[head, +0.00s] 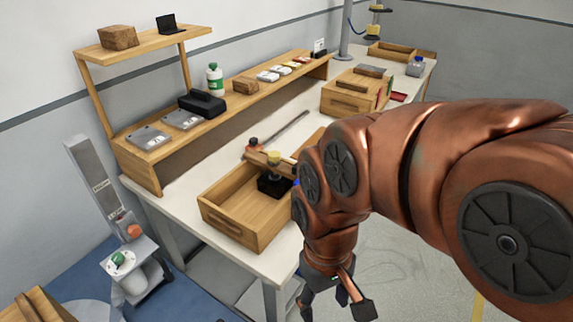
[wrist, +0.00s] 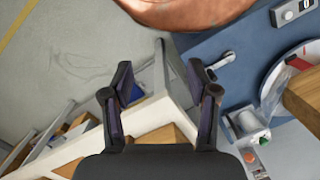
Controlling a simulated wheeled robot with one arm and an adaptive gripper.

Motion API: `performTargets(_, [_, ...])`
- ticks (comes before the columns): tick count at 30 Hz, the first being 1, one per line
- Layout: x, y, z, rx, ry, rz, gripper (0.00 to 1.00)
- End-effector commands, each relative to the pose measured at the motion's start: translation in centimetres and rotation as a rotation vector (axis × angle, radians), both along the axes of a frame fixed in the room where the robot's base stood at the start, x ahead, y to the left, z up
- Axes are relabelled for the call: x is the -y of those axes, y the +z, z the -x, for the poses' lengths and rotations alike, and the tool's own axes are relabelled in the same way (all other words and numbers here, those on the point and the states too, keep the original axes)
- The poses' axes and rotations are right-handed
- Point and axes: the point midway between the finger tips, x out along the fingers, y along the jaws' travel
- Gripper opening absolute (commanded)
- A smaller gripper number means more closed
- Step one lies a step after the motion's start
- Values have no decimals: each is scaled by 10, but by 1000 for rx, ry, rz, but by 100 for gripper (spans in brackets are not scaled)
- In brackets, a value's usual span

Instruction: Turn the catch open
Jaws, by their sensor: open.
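My gripper (head: 335,297) hangs low in front of the table's right side in the head view, with its fingers apart. In the wrist view my gripper (wrist: 161,75) is open, and nothing is between its fingers. A small pale lever-like handle (wrist: 222,60) shows on the blue surface in the wrist view, to the right of the fingers and apart from them. I cannot tell whether it is the catch. No other part is clearly a catch, and my arm hides some of the table in the head view.
A wooden tray (head: 235,228) with a black block (head: 274,184) stands at the table's near end. A shelf (head: 150,157) with several items runs along the back. A post (head: 95,180) with green and red buttons stands at left. Grey floor (head: 410,270) is open at right.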

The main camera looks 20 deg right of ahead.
Motion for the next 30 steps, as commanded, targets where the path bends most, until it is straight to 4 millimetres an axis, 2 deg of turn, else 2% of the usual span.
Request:
performTargets(5, [1, 13, -53, 69, 96, -72, 71])
performTargets(11, [13, 29, -134, 200, 267, -152, 71])
performTargets(14, [29, 36, -174, 274, 338, -174, 71])
performTargets(18, [58, 44, -224, 375, 424, -184, 71])
performTargets(21, [82, 47, -251, 435, 468, -178, 71])
performTargets(24, [101, 50, -271, 482, 502, -165, 71])
performTargets(30, [121, 49, -287, 521, 534, -150, 71])
